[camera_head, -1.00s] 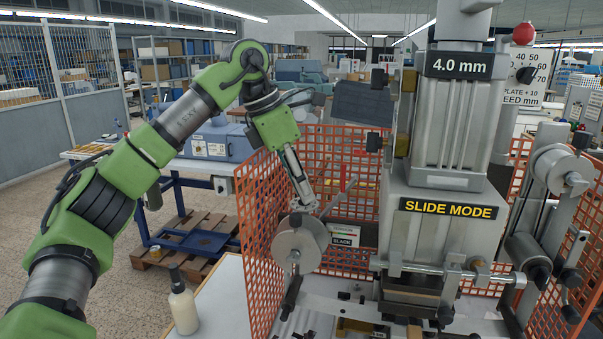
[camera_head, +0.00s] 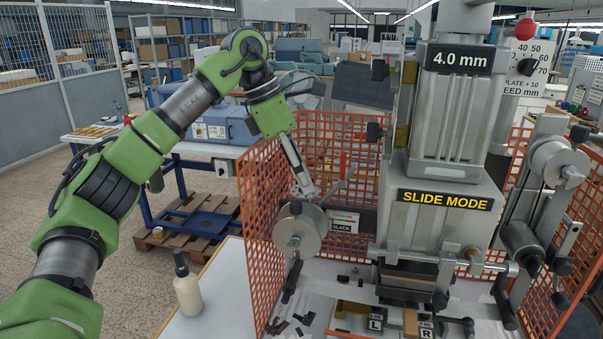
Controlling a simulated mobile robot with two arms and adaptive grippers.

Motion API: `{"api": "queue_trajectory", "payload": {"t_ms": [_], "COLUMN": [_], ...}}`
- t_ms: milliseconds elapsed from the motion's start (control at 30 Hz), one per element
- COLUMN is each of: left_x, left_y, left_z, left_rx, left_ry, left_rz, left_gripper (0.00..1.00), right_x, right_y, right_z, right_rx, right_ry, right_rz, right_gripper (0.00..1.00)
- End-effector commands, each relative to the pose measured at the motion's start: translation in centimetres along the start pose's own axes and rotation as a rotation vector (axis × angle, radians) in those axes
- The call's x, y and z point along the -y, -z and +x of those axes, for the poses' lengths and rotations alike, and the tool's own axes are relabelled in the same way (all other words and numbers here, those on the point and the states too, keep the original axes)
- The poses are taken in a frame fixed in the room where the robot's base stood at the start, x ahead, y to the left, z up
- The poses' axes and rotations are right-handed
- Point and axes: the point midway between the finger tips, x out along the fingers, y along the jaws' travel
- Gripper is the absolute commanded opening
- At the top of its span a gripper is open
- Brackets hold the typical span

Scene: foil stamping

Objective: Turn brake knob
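The stamping press (camera_head: 440,225) carries a "SLIDE MODE" label and a "4.0 mm" display. Left of it is a grey foil roll (camera_head: 306,222) with a round disc face. A small pale knob-like hub (camera_head: 294,243) sits at the disc's centre; I cannot tell for sure that it is the brake knob. My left gripper (camera_head: 305,190) points down just above and behind the roll's upper rim, apart from the hub. Its fingers are small here, so I cannot tell if they are open or shut. My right gripper is not in view.
Orange mesh guards (camera_head: 262,225) stand around the press. A "SLACK" sign (camera_head: 343,222) is behind the roll. Blocks marked L (camera_head: 376,324) and R (camera_head: 425,330) lie below the press.

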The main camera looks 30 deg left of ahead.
Motion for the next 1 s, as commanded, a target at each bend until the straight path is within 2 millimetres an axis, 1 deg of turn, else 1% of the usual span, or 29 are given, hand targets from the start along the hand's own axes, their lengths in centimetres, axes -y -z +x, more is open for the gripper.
{"api": "queue_trajectory", "payload": {"t_ms": [300,433,567,800,833,1000], "left_x": [0.0,0.0,0.0,0.0,0.0,-0.1], "left_y": [0.0,-0.1,-0.1,-0.2,-0.1,-0.1], "left_z": [-0.1,-1.0,-3.3,-9.0,-9.6,-11.1], "left_rx": [0.000,0.002,0.002,0.004,0.003,0.000], "left_ry": [0.000,-0.001,-0.001,-0.002,0.000,-0.001], "left_rz": [0.000,-0.001,-0.001,0.000,0.000,0.000], "left_gripper": [0.36,0.36,0.36,0.36,0.36,0.36], "right_x": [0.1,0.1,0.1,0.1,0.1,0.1], "right_y": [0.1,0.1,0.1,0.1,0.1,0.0], "right_z": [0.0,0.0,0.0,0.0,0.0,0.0], "right_rx": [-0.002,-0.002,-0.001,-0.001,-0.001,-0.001], "right_ry": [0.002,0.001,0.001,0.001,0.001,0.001], "right_rz": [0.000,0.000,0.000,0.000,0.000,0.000], "right_gripper": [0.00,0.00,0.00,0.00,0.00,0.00]}}
